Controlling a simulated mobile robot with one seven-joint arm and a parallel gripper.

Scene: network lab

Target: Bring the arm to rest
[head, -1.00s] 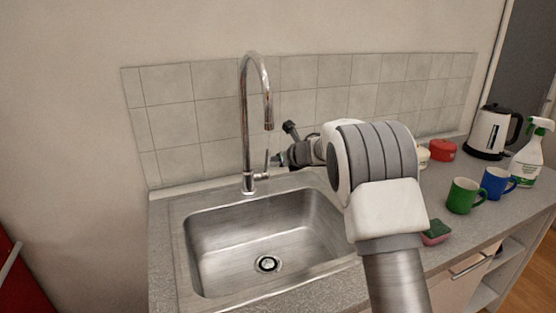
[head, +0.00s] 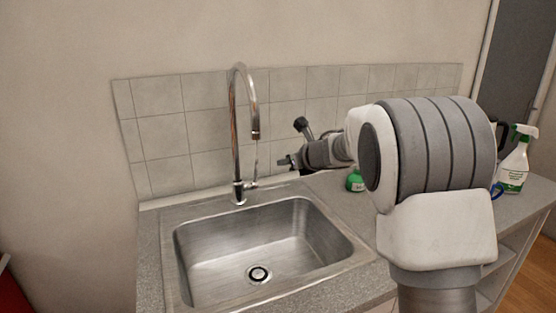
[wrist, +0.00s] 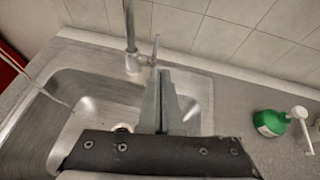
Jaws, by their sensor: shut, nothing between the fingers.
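My gripper (head: 284,162) is just right of the faucet, above the back right corner of the sink, pointing left. In the wrist view my gripper (wrist: 163,80) has its fingers together and empty, in front of the faucet's base. My arm's large white and grey joint fills the right of the head view. The chrome faucet (head: 236,140) stands behind the sink, its lever close to my fingertips; I cannot tell whether they touch. The faucet also shows in the wrist view (wrist: 131,40).
The steel sink (head: 215,235) is empty. A green bottle (head: 355,181) stands on the counter behind my arm and also shows in the wrist view (wrist: 270,123). A spray bottle (head: 514,165) stands far right. The tiled wall (head: 165,138) is close behind the faucet.

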